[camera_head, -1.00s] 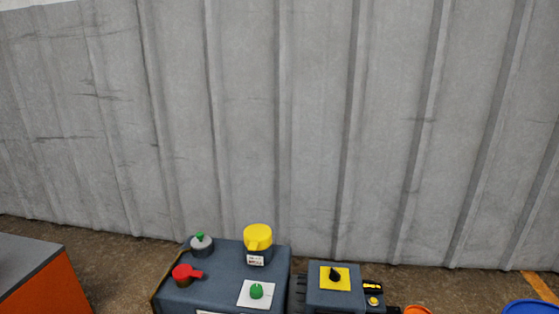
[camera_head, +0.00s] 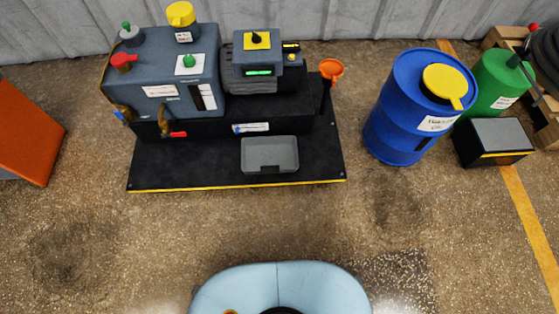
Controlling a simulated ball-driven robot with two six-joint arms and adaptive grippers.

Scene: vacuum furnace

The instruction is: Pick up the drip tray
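The drip tray (camera_head: 270,168) is a shallow grey rectangular tray. It lies on the black base plate (camera_head: 190,172) of the pump unit, near the plate's front edge, right of its middle. It looks empty. Nothing covers it. Neither of my grippers is in view.
The grey pump unit (camera_head: 165,85) stands behind the tray, with an orange funnel (camera_head: 332,70) at its right end. A blue drum (camera_head: 400,120), a green canister (camera_head: 497,80) and a black box (camera_head: 493,142) stand at the right. An orange block (camera_head: 25,130) is at the left. Floor in front is clear.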

